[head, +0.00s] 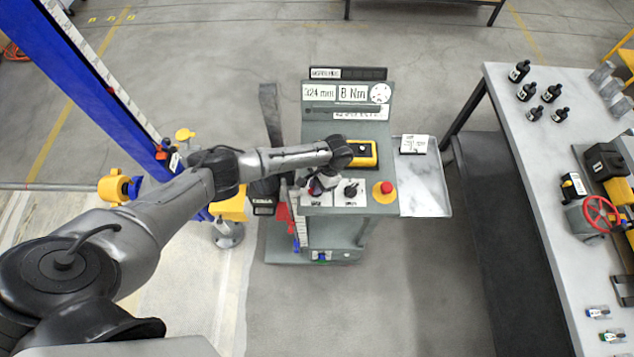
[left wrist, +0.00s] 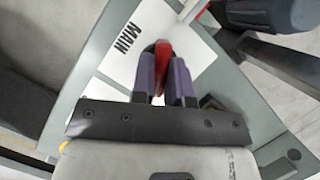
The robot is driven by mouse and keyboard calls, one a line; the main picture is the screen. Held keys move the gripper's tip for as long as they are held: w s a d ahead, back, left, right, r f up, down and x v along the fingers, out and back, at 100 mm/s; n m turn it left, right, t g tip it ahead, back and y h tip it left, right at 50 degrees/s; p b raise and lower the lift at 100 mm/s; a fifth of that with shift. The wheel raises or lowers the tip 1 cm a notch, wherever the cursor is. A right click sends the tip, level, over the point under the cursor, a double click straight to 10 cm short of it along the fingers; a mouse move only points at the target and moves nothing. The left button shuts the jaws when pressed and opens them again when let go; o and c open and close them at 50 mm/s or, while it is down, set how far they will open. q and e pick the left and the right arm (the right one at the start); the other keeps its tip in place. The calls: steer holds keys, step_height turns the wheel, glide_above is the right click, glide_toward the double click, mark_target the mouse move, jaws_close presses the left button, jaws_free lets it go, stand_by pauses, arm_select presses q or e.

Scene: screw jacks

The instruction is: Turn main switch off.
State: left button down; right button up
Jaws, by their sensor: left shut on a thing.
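The main switch (left wrist: 160,62) shows in the left wrist view as a red handle on a white plate marked MAIN (left wrist: 128,40). My left gripper (left wrist: 163,78) is shut on the red handle, with one dark finger on each side of it. The fingers hide most of the handle and its base. In the head view my left gripper (head: 318,184) is at the left part of the green console (head: 345,222), pointing down at the panel, and the arm hides much of the switch there. My right gripper is in neither view.
To the right on the console are a second switch (head: 350,191) on a white plate, a red mushroom button (head: 386,188) and a yellow device (head: 363,153). A side tray (head: 425,190) is attached at the right. A workbench (head: 535,150) stands further right, with floor between.

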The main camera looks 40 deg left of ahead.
arm_select(q)
steer(key=m+y+p, duration=0.1)
steer(key=m, duration=0.3)
steer(key=shift+d+r+t+p, duration=0.1)
steer(key=shift+t+p, duration=0.25)
steer(key=shift+t, duration=0.05)
steer(key=shift+m+t+y+p, duration=0.3)
steer(key=shift+m+y+p, duration=0.1)
steer(key=shift+m, duration=0.8)
steer(key=c, duration=1.1)
jaws_free()
steer(key=b+v, duration=0.1)
steer(key=v, duration=1.2)
steer(key=shift+d+r, duration=0.25)
